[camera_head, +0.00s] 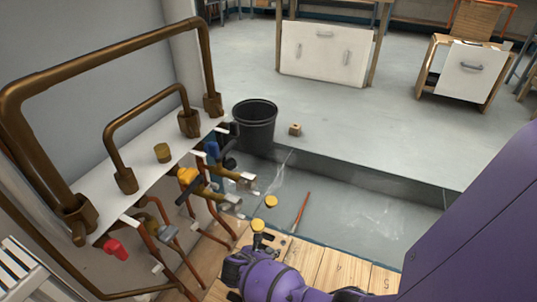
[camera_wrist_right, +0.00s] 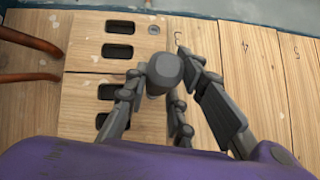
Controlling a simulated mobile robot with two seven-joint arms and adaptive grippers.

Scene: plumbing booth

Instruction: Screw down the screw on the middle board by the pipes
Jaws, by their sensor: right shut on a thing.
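My right gripper (camera_head: 259,239) points down over the wooden boards (camera_head: 318,266), below the pipes in the head view. In the right wrist view its dark fingers (camera_wrist_right: 170,85) close around a grey, round-headed piece (camera_wrist_right: 165,69), which looks like the screw. Its lower end is hidden, so I cannot tell how deep it sits in the board. A yellow round cap (camera_head: 258,225) shows just beyond the fingers in the head view. A small round metal fitting (camera_wrist_right: 153,30) is set in the board near the far edge. My left gripper is out of view.
Brown pipes (camera_head: 148,103) rise from a white shelf on the left, with valves (camera_head: 190,177) and copper tubes below. Another yellow cap (camera_head: 271,201) and a red rod (camera_head: 301,211) lie beyond the boards. A black bucket (camera_head: 254,128) stands farther back. The boards have dark slots (camera_wrist_right: 118,51).

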